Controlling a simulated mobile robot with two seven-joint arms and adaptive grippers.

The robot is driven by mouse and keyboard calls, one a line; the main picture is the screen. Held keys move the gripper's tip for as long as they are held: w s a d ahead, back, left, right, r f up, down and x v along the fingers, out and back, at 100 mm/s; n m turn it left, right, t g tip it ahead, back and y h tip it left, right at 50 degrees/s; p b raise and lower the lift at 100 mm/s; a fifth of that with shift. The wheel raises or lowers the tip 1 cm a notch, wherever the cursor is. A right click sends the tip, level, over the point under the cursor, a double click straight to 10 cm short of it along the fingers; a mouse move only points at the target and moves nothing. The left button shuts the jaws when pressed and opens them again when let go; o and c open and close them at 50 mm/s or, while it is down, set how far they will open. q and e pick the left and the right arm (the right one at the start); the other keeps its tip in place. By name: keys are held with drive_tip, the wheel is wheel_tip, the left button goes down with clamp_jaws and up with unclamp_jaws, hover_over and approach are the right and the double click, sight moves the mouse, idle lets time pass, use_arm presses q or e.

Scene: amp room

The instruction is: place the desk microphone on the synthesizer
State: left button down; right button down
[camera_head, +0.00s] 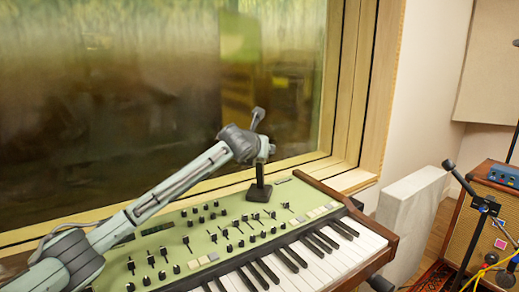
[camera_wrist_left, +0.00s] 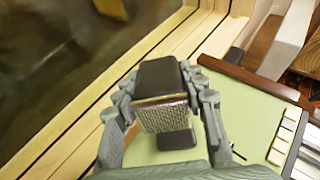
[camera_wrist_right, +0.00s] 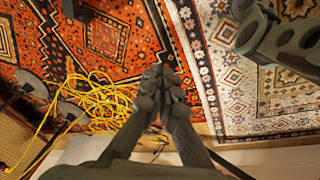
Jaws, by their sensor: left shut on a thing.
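The desk microphone (camera_head: 260,176) is dark, with a black stem and a flat base, at the back right of the synthesizer's green panel (camera_head: 223,232). My left gripper (camera_head: 262,146) is shut around its upper part. In the left wrist view the microphone's black and silver-mesh head (camera_wrist_left: 163,100) sits between the two fingers, and its base shows below against the green panel. It looks upright; I cannot tell whether the base touches the panel or hangs just above it. My right gripper (camera_wrist_right: 160,78) is shut and empty over the floor, seen only in the right wrist view.
Knobs and sliders cover much of the panel, with the keys (camera_head: 310,262) in front. A wood-framed window (camera_head: 342,100) stands close behind. An amplifier (camera_head: 490,215) and a microphone stand (camera_head: 470,230) are at the right. A yellow cable (camera_wrist_right: 90,105) lies on the rugs.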

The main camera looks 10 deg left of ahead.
use_arm(q)
drive_tip(key=c, duration=1.2)
unclamp_jaws()
drive_tip(key=o, duration=0.3)
use_arm(e)
drive_tip(key=shift+a, duration=0.15)
use_arm(q)
drive_tip(key=shift+s+r, duration=0.1)
use_arm(e)
drive_tip(key=shift+a, duration=0.2)
use_arm(q)
drive_tip(key=shift+s+r, duration=0.15)
drive_tip(key=shift+s, duration=0.15)
drive_tip(key=v, duration=1.1)
drive_tip(key=shift+b, duration=0.3)
use_arm(e)
drive_tip(key=shift+w+r, duration=0.3)
drive_tip(key=shift+r, duration=0.25)
drive_tip(key=shift+w+r, duration=0.25)
drive_tip(key=shift+r, duration=0.25)
